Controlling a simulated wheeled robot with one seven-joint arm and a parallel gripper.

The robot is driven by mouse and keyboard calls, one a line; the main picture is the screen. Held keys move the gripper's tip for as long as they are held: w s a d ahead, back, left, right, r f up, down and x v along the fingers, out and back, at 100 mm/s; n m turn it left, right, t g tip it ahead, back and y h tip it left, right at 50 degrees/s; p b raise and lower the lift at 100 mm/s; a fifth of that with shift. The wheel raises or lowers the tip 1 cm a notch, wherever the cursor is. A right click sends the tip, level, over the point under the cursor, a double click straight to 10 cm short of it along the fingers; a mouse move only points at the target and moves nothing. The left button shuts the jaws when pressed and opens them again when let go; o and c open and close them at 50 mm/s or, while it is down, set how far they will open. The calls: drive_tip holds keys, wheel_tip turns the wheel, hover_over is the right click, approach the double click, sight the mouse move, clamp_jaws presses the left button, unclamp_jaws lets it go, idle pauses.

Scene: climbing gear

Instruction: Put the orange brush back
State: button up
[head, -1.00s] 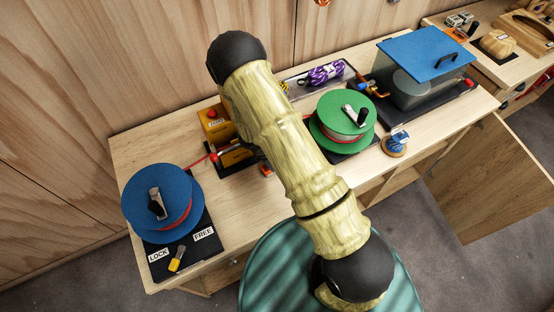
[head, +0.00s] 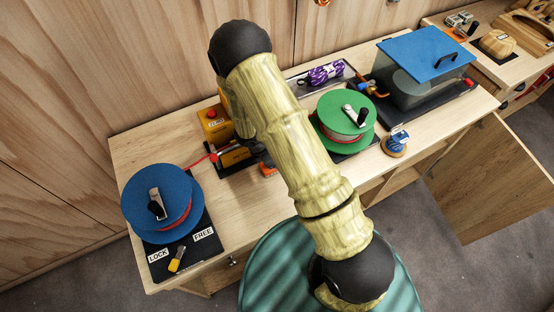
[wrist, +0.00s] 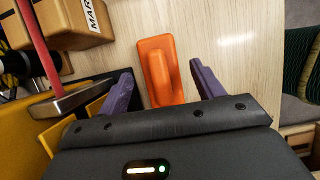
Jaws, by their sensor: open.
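The orange brush (wrist: 157,65) lies on the pale wood bench top in the wrist view. Its raised handle part runs toward my gripper. My gripper (wrist: 161,75) is open, with one purple finger on each side of the brush and visible gaps between. I cannot tell how far above the bench the fingers are. In the head view a small orange part of the brush (head: 268,170) shows beside the yellow machine; my arm hides most of that spot and my gripper.
The yellow machine (head: 237,154) with a red cord stands close left of the brush. A blue reel (head: 150,200) is at the bench's left end. A green reel (head: 336,112) and blue-lidded box (head: 425,50) stand to the right. Bench near the brush's front is bare.

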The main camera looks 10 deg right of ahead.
sight(265, 167)
drive_tip(key=v, duration=0.9)
drive_tip(key=shift+r, duration=0.2)
drive_tip(key=shift+a, duration=0.15)
drive_tip(key=s+d+r+m+y, duration=0.1)
drive_tip(key=s+d+r+m, duration=0.2)
drive_tip(key=r+m, duration=0.2)
drive_tip(key=s+d+r+m+y, duration=0.1)
drive_tip(key=s+d+r+m, duration=0.2)
drive_tip(key=r+m, duration=0.3)
drive_tip(key=s+d+r+m+t+y, duration=0.1)
drive_tip(key=s+d+r+m, duration=0.3)
drive_tip(key=m, duration=0.6)
wheel_tip(265, 167, up, 2)
drive_tip(key=shift+s+r+m+y, duration=0.2)
drive_tip(key=shift+s+m+y, duration=0.1)
drive_tip(key=shift+s+y, duration=0.4)
drive_tip(key=shift+d, duration=0.1)
